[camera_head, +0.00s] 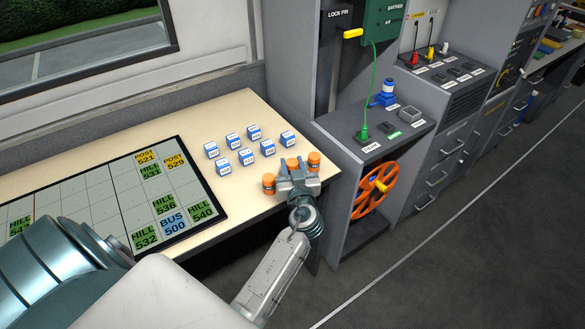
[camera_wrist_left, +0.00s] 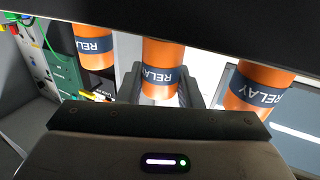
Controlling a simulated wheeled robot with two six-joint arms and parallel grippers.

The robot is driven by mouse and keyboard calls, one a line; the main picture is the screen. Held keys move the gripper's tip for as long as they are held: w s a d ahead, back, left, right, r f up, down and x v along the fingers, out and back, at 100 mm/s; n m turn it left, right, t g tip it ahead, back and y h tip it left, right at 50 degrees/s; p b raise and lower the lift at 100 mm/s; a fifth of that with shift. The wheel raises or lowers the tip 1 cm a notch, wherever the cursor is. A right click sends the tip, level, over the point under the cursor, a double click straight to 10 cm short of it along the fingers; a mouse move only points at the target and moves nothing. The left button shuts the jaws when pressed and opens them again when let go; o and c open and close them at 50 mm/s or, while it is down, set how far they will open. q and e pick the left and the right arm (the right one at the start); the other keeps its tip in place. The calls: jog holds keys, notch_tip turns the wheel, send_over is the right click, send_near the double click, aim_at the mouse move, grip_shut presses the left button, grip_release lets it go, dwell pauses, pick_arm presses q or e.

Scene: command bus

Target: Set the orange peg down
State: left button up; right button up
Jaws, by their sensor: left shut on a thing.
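Three orange pegs with dark RELAY bands show at the table's right end. My left gripper (camera_head: 291,172) is shut on the middle orange peg (camera_head: 292,164); this peg also stands between the fingers in the left wrist view (camera_wrist_left: 162,55). A second orange peg (camera_head: 269,184) is just left of the gripper, and a third orange peg (camera_head: 314,161) is just right of it. Both flank the held peg in the wrist view too. The fingers hide much of the held peg, and I cannot tell whether its base touches the table. My right gripper is not in view.
Several blue-and-white blocks (camera_head: 249,157) stand behind and left of the pegs on the pale table (camera_head: 222,112). A dark board with labelled tiles (camera_head: 95,191) covers the table's left part. A grey cabinet with an orange reel (camera_head: 374,190) stands close to the right.

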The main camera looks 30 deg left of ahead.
pick_arm(q)
jog(key=shift+f, duration=0.6)
jog(key=o, duration=1)
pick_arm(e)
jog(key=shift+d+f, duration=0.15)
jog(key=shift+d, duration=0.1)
